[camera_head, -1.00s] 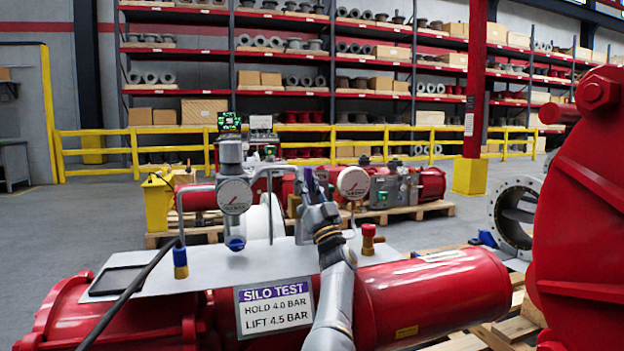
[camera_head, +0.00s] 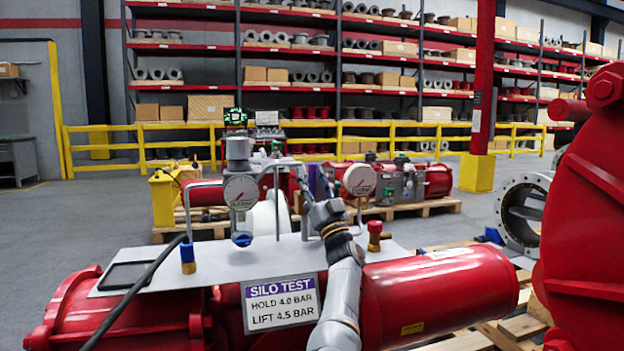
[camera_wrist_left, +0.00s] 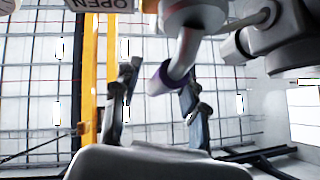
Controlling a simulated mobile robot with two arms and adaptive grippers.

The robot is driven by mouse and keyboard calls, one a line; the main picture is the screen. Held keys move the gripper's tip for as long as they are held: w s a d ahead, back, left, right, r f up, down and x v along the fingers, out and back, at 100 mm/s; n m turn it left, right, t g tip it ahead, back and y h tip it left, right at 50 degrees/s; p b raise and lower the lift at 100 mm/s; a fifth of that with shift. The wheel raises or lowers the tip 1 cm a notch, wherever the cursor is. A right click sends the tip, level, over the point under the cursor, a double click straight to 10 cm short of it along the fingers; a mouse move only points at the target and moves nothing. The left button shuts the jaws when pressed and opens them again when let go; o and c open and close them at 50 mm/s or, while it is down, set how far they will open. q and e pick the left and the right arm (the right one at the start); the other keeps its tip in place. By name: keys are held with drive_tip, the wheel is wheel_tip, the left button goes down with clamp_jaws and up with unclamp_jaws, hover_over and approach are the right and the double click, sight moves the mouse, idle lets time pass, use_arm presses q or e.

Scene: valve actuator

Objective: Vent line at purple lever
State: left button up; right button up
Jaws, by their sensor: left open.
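The purple lever (camera_head: 319,184) stands behind the test plate's front fittings in the head view, partly hidden by my left gripper (camera_head: 322,190). In the left wrist view, a grey bent pipe or lever with a purple-ringed end (camera_wrist_left: 156,80) reaches down between the fingers of my left gripper (camera_wrist_left: 160,88). The gripper is open, with one dark finger on each side of it. I cannot tell whether either finger touches it. The gauge (camera_head: 241,191) and a second gauge (camera_head: 359,180) stand on either side; their needles are too small to read. My right gripper is not in view.
The grey plate (camera_head: 205,262) sits on a red cylinder (camera_head: 440,295) with a SILO TEST sign (camera_head: 284,302). A blue-capped fitting (camera_head: 188,258) and a red-topped brass valve (camera_head: 375,236) rise from the plate. A large red body (camera_head: 590,220) blocks the right side.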

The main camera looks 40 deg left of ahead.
use_arm(q)
drive_tip(key=shift+r, duration=0.15)
wheel_tip(320, 180, up, 10)
drive_tip(key=shift+f, duration=0.15)
idle(0.7)
